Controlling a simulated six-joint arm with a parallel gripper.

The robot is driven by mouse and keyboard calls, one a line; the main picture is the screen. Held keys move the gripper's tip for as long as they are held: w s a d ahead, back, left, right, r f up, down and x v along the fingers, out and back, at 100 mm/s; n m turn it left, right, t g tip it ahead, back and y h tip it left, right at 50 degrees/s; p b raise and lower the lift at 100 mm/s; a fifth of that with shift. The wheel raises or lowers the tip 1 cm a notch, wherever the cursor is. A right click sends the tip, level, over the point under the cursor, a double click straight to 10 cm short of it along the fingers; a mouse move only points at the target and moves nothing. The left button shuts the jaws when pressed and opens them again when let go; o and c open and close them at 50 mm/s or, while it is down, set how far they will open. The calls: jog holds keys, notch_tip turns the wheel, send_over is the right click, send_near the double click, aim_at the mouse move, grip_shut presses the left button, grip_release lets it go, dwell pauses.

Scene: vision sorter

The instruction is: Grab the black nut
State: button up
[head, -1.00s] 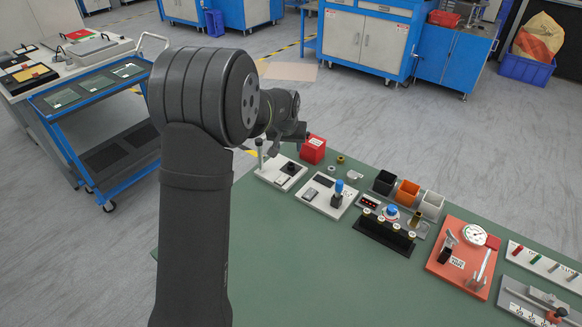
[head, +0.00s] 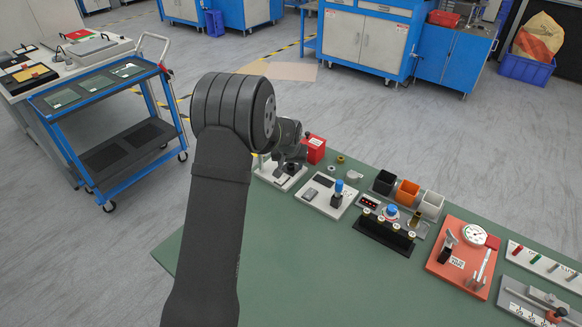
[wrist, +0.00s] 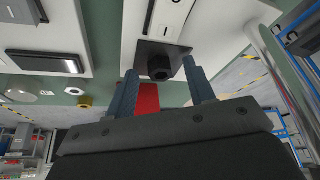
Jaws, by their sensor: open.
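The black nut (wrist: 159,69) shows in the wrist view as a dark hexagonal piece on a dark square base, which is fixed to a white plate (wrist: 213,30). My gripper (wrist: 161,70) is open, one finger on each side of the nut, with visible gaps. It holds nothing. I cannot tell the exact depth between the fingertips and the nut. In the head view my gripper (head: 288,164) is over the white plate (head: 272,179) at the far left of the table's fixtures, and it hides the nut there.
A red box (head: 315,150) stands close behind my gripper. A brass nut (head: 340,159) and a second white plate with a blue-topped part (head: 338,186) lie to the right. Black, orange and white bins (head: 407,193) stand farther right. The green table's front left (head: 285,260) is clear.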

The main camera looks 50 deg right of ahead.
jog(key=c, duration=1.1)
jog(key=shift+o, duration=0.2)
